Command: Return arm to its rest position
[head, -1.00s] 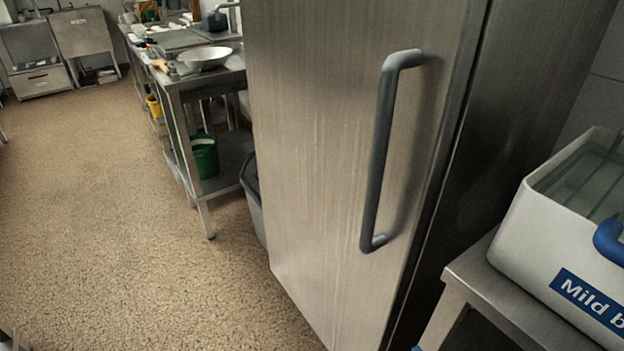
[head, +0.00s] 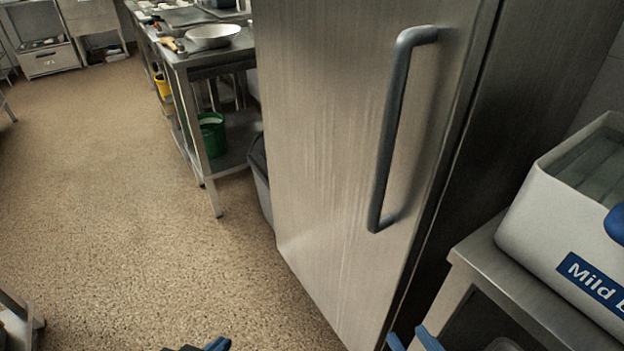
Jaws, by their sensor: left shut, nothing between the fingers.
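My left gripper (head: 207,346) shows at the bottom edge of the head view, left of the middle. Only its dark body and blue fingertips show; they are together, with nothing held. My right gripper (head: 413,340) shows at the bottom edge, right of the middle. Its two blue fingertips stand apart with nothing visible between them. It is in front of the lower part of the steel cabinet. Both arms are otherwise below the picture.
A tall steel cabinet (head: 325,150) with a long grey handle (head: 391,130) stands ahead, door shut. At right, a white labelled box (head: 570,215) sits on a steel table (head: 490,268). A worktable (head: 205,60) is behind left. Floor (head: 110,190) at left is clear.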

